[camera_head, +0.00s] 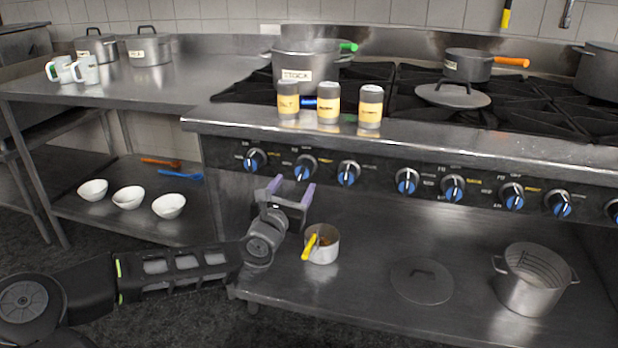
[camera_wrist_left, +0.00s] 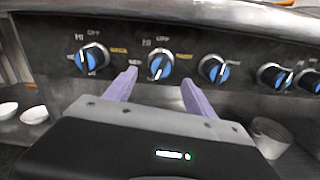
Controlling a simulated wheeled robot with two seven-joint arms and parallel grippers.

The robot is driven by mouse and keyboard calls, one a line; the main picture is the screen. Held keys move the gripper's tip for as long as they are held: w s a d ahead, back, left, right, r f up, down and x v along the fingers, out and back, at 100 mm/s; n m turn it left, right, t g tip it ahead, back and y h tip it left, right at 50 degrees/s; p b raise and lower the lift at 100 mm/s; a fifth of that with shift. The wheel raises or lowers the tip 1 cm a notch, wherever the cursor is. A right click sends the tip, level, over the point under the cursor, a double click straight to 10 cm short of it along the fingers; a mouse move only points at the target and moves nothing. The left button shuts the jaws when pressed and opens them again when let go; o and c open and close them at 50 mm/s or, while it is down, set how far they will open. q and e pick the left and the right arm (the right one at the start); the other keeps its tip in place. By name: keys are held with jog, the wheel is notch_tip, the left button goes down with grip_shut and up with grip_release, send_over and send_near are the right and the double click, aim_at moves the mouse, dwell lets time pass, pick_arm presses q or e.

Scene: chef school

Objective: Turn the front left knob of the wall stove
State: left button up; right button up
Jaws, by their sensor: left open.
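The stove's front panel (camera_head: 400,172) carries a row of blue and black knobs. The leftmost knob (camera_head: 255,159) and the second knob (camera_head: 305,167) are near my left gripper (camera_head: 291,188). I cannot read for certain which label marks the front left knob. My left gripper is open and empty, its two purple fingers pointing at the panel. In the left wrist view the second knob (camera_wrist_left: 160,64) appears between the fingertips (camera_wrist_left: 159,78), and the leftmost knob (camera_wrist_left: 92,57) is left of them. Contact with a knob is not visible. My right gripper is not in view.
Below the panel, a small pot with a yellow handle (camera_head: 322,246) sits on the lower shelf (camera_head: 375,255), close to my gripper.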

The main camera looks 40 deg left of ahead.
aim_at(301, 175)
pick_arm(q)
jog(key=shift+n, duration=0.3)
jog(key=shift+w+a+f+b, duration=0.1)
jog(key=shift+w+b, duration=0.2)
jog(key=shift+w, duration=0.35)
jog(key=b+x, duration=0.1)
jog(key=x, duration=0.5)
jog(key=shift+w+a+b, duration=0.15)
jog(key=shift+w+b, duration=0.05)
jog(key=shift+b, duration=0.1)
jog(key=shift+c, duration=0.2)
jog(key=c, duration=1.3)
